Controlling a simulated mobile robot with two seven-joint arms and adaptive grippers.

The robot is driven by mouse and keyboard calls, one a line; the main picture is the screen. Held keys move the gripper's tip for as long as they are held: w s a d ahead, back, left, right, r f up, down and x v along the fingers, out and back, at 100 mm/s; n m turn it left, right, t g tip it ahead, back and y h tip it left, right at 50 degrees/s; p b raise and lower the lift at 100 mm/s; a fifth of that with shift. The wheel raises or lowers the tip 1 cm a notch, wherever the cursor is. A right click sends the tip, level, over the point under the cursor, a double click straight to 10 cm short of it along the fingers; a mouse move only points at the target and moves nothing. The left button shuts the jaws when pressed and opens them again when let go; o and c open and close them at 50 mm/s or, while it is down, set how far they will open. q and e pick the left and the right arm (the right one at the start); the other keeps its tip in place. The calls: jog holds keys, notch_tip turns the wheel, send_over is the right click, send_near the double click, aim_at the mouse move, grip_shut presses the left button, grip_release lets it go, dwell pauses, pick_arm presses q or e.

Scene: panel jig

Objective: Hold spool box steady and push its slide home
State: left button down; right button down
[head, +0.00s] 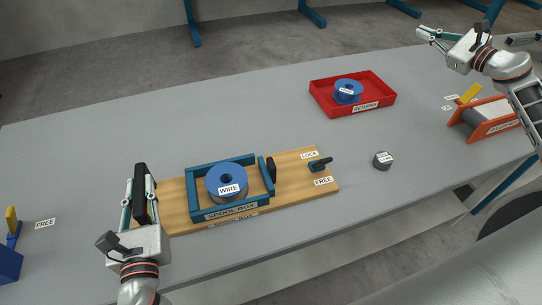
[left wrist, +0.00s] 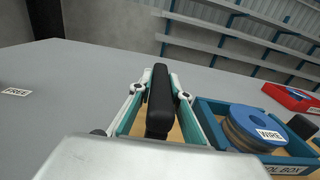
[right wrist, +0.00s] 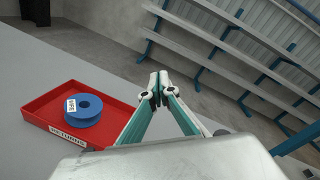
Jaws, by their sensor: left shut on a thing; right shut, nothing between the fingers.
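The blue spool box (head: 232,210) sits on a wooden board (head: 295,187) near the table's front edge. A blue wire spool (head: 227,180) lies inside it. A black block (head: 271,169) stands at the box's right end; I cannot tell whether it belongs to the slide. My left gripper (head: 137,200) is shut on an upright black handle (left wrist: 160,105) at the board's left end, left of the box. The fingers hide the handle's lower part. My right gripper (head: 428,35) is shut and empty, high at the far right, well away from the box.
A lever (head: 319,165) stands between LOCK and FREE labels. A grey weight (head: 382,161) sits right of the board. A red tray (head: 385,104) with another spool (head: 347,92) is behind. An orange-framed roller unit (head: 487,118) is at right. The table's left middle is clear.

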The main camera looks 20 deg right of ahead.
jog(key=s+a+r+n+g+y, duration=0.1)
jog(key=s+a+n+g+y, duration=0.2)
jog(key=a, duration=0.8)
jog(key=s+a+r+n+g+y, duration=0.2)
jog(key=a+g+y, duration=0.2)
jog(key=a, duration=0.7)
jog(key=s+a+r+n+g+y, duration=0.1)
jog(key=s+a+n+g+y, duration=0.2)
jog(key=a, duration=0.7)
jog(key=s+a+f+g, duration=0.4)
jog(key=s+a+g, duration=0.1)
jog(key=s+a, duration=0.2)
jog(key=g+h, duration=0.2)
jog(key=h, duration=0.1)
send_near(269, 171)
jog(key=f, duration=0.1)
jog(key=d+f, duration=0.1)
jog(key=f, duration=0.1)
jog(key=shift+w+d+f+n, duration=0.15)
jog(key=shift+d+f+n, duration=0.15)
jog(key=shift+n, duration=0.1)
jog(key=a, duration=0.3)
jog(key=shift+w+a+f, duration=0.1)
jog(key=shift+a+f, duration=0.05)
jog(key=shift+f, duration=0.1)
jog(key=shift+a, duration=0.5)
